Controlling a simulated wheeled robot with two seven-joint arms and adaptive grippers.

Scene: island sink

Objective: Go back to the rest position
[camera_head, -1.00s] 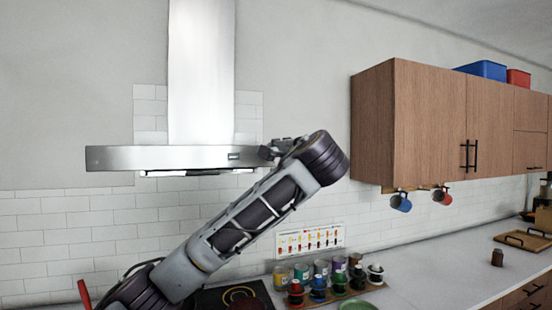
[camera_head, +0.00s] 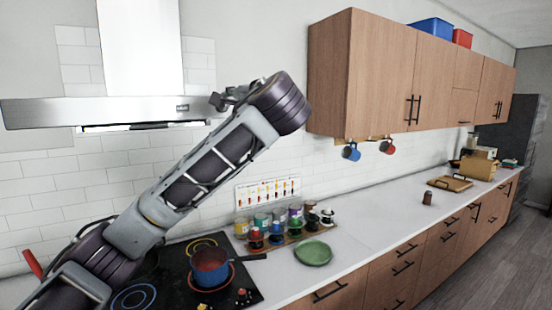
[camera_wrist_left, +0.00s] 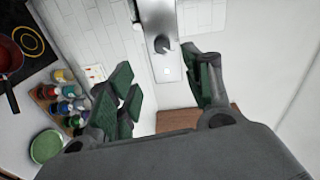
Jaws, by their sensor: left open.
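My left arm rises from the lower left of the head view, across the cooktop and wall. My left gripper (camera_head: 230,97) is at its upper end, in front of the right end of the range hood (camera_head: 100,110) in the picture. I cannot tell the gap between them. In the left wrist view, the gripper (camera_wrist_left: 165,82) has its dark green finger pads spread wide, with nothing between them. My right gripper is in neither view.
A blue pot (camera_head: 212,278) with a red inside stands on the black cooktop (camera_head: 178,262). Several jars and a green plate (camera_head: 313,252) sit beside it. Wall cabinets (camera_head: 385,80) hang at right, with two mugs below. The counter (camera_head: 375,212) beyond the plate is mostly clear.

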